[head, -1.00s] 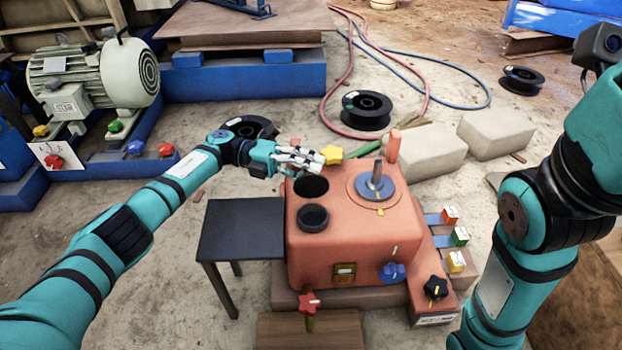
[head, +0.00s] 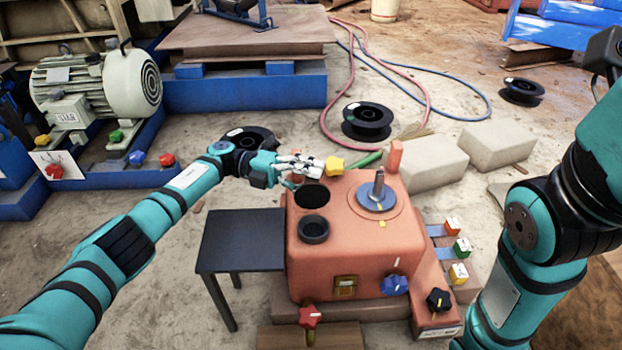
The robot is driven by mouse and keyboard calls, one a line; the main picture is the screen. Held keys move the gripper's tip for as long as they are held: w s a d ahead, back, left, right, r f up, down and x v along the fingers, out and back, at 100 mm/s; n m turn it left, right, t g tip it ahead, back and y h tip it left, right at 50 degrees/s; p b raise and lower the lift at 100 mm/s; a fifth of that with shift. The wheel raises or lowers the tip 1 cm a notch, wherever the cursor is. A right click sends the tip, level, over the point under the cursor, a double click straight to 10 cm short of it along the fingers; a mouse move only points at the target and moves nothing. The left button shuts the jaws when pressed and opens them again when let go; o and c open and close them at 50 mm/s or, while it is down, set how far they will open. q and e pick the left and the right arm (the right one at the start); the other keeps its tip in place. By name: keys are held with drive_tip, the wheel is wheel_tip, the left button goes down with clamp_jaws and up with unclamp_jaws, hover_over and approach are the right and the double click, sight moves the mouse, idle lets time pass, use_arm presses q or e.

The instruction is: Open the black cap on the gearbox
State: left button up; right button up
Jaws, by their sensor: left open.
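The orange-red gearbox (head: 345,262) stands in the middle of the head view. On its top left is a dark round opening (head: 312,195). A black, cup-like round cap (head: 314,230) sits just in front of that opening, apart from it. I cannot tell whether it is loose or attached. My left gripper (head: 312,168) is open and empty at the gearbox's back left edge, behind the opening and close to a yellow star knob (head: 334,166). I cannot tell whether it touches the knob. My right arm shows at the right, with its gripper out of view.
A small dark table (head: 240,240) stands against the gearbox's left side. A metal shaft on a blue disc (head: 377,195) rises from the gearbox top. Red (head: 310,317), blue (head: 395,286) and black (head: 438,299) knobs are at the front. Pale blocks (head: 428,162) lie behind right.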

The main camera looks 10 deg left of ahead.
use_arm(q)
drive_tip(key=w+a, duration=0.1)
drive_tip(key=a, duration=0.6)
drive_tip(key=shift+w+a, duration=0.15)
drive_tip(key=shift+w, duration=0.1)
drive_tip(key=shift+s, duration=0.1)
